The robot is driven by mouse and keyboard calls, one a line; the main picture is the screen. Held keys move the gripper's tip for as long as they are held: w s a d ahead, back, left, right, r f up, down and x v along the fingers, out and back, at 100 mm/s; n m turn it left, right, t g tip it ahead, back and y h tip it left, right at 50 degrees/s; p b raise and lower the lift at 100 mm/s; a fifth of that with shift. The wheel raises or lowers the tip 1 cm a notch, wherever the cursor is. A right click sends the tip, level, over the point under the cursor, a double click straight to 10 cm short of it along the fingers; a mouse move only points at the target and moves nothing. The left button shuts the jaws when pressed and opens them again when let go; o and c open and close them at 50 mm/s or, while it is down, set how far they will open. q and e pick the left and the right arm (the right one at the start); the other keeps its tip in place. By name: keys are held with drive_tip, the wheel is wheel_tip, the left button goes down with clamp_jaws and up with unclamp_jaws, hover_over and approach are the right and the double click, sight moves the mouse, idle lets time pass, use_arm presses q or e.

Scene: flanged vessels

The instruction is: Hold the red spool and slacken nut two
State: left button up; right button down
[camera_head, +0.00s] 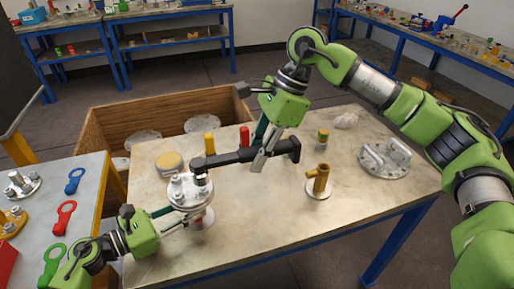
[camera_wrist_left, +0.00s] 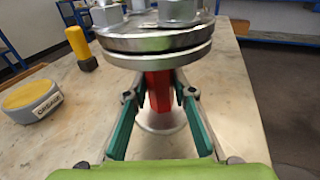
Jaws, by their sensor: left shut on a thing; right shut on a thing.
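The red spool (camera_wrist_left: 158,90) stands upright on the table, its bolted grey top flange (camera_head: 188,192) showing in the head view. In the left wrist view its red body lies between the fingers of my left gripper (camera_wrist_left: 160,100), which is shut on it below the flange. My left gripper (camera_head: 178,224) also shows at the lower left of the head view. My right gripper (camera_head: 262,155) is shut on the black wrench (camera_head: 232,157). The wrench's head (camera_head: 200,172) is over the top flange's nuts (camera_wrist_left: 180,10). Which nut it meets, and whether it is seated, I cannot tell.
A grease tin (camera_head: 168,163), a yellow-handled item (camera_head: 210,143) and a red-handled one (camera_head: 245,137) stand behind the spool. A brass fitting (camera_head: 319,182) and a handled flange (camera_head: 385,160) are to the right. A wooden crate (camera_head: 110,122) stands behind. The front tabletop is clear.

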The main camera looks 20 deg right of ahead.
use_arm(q)
drive_tip(key=shift+w, duration=0.1)
use_arm(e)
drive_tip(key=shift+f, duration=0.65)
drive_tip(key=shift+f, duration=0.15)
drive_tip(key=shift+f, duration=1.1)
